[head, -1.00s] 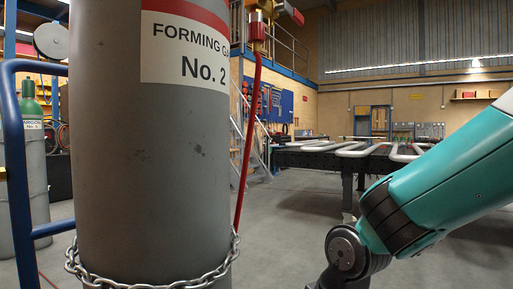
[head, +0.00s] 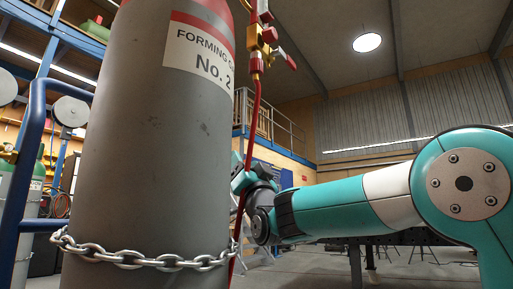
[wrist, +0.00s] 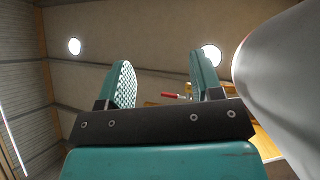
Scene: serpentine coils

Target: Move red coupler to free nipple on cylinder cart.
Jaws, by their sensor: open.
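The grey gas cylinder (head: 150,140), labelled Forming Gas No. 2, stands in the left half of the head view. Brass fittings (head: 256,42) with red parts and a red-tipped lever (head: 291,62) hang at its upper right. A red hose (head: 251,120) runs down from them; the red piece at the hose's top (head: 257,68) looks like the coupler. I cannot make out a free nipple. My gripper (head: 243,180) is beside the cylinder, well below the fittings, partly hidden. In the wrist view my gripper (wrist: 162,84) is open and empty, with a small red part (wrist: 172,96) beyond.
A chain (head: 140,260) wraps the cylinder, and the cart's blue frame (head: 30,150) stands at left. The cylinder's side (wrist: 285,80) fills the right of the wrist view, close to my gripper. A dark table (head: 400,238) is behind my arm.

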